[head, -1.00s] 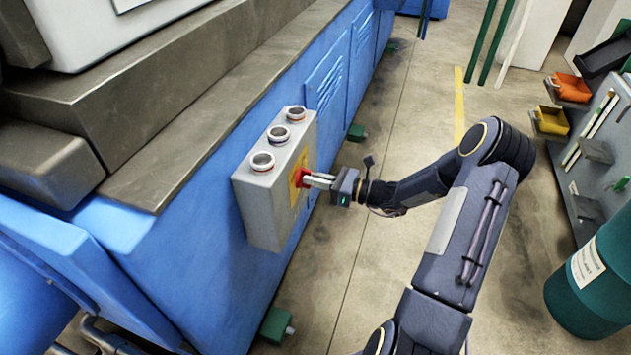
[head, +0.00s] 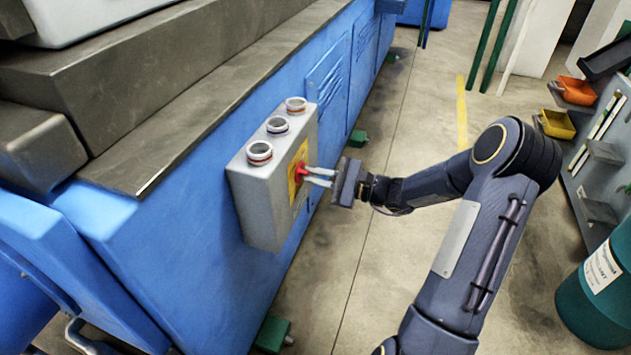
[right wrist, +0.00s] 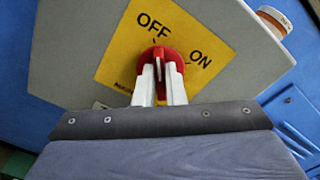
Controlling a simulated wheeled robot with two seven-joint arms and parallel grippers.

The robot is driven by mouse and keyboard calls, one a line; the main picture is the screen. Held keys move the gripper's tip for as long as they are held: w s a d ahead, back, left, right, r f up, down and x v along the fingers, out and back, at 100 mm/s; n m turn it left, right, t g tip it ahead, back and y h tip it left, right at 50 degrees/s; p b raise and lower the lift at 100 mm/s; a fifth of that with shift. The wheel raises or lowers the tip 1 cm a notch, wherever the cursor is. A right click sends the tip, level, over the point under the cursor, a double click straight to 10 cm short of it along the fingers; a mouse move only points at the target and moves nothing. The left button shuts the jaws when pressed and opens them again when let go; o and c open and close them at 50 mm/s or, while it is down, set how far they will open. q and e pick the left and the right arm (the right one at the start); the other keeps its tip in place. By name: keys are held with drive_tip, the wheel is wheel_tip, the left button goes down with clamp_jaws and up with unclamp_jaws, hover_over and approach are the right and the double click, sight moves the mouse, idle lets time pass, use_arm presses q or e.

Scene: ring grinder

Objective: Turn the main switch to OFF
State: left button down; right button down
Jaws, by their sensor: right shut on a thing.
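The main switch is a red rotary knob (head: 301,172) on a yellow plate (head: 292,187), on the side of a grey control box (head: 258,200). In the right wrist view the red knob (right wrist: 160,56) sits below the OFF label, with ON to its right. Its raised grip looks roughly in line with the OFF mark. My right gripper (head: 309,176) is shut on the knob, one pale finger on each side of the grip. The gripper body hides the lower part of the yellow plate in the wrist view. My left gripper is not in view.
The box is fixed to a blue machine (head: 200,190) with a grey ledge. Several round buttons (head: 259,151) stand on top of the box. Open floor (head: 400,120) lies to the right. A green drum (head: 600,290) and a rack with orange and yellow bins (head: 557,124) stand at the right.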

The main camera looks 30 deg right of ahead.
drive_tip(key=shift+f+n+b, duration=0.15)
drive_tip(key=shift+n+b, duration=0.3)
drive_tip(key=shift+n, duration=0.25)
drive_tip(key=c, duration=1.5)
unclamp_jaws()
drive_tip(key=p+v, duration=0.1)
drive_tip(key=v, duration=0.7)
